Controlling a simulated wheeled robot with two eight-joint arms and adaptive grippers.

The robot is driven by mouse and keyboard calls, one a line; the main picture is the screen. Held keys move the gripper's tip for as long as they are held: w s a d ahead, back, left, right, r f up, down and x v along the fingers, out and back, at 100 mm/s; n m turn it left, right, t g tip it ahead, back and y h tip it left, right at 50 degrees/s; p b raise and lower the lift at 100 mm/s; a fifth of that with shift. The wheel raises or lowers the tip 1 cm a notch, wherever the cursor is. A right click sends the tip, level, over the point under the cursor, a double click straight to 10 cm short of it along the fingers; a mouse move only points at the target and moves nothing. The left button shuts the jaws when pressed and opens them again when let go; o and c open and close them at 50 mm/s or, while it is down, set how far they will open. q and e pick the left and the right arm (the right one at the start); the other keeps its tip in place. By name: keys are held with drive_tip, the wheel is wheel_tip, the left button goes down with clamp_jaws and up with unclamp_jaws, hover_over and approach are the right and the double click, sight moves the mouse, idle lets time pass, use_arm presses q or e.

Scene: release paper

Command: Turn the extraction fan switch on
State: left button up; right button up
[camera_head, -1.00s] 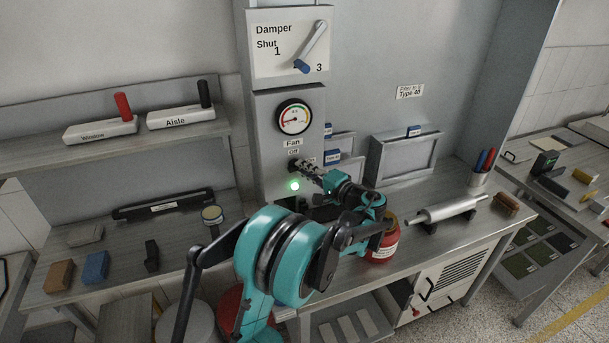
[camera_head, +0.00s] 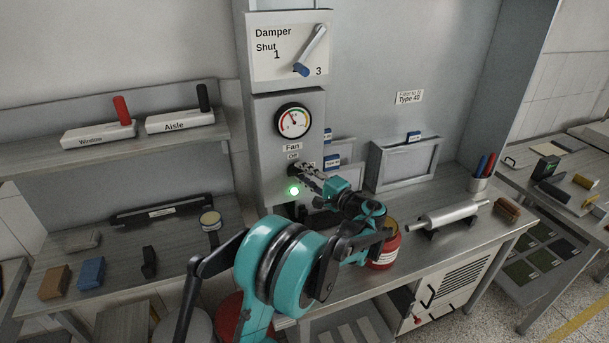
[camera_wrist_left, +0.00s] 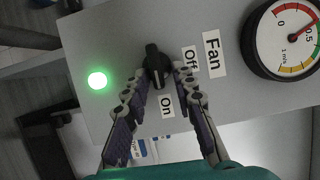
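The fan switch is a black rotary knob (camera_wrist_left: 157,66) on a grey panel, between the "Off" label (camera_wrist_left: 189,60) and the "On" label (camera_wrist_left: 167,106). In the left wrist view its long grip lies roughly along the line of the fingers, one end toward "On". My left gripper (camera_head: 301,168) is at the panel and hides most of the knob in the head view. In the wrist view its fingers (camera_wrist_left: 160,72) are spread on either side of the knob, with gaps showing. A green lamp (camera_head: 294,190) beside the knob is lit. My right gripper is not in view.
A round gauge (camera_head: 293,121) above the switch has its needle pointing up and left. The damper lever (camera_head: 310,50) is higher up. A red jar (camera_head: 385,252) and a metal cylinder (camera_head: 447,214) stand on the bench right of my left arm.

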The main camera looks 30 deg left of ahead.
use_arm(q)
drive_tip(key=shift+a+f, duration=0.1)
drive_tip(key=shift+a, duration=0.05)
drive_tip(key=v, duration=1.2)
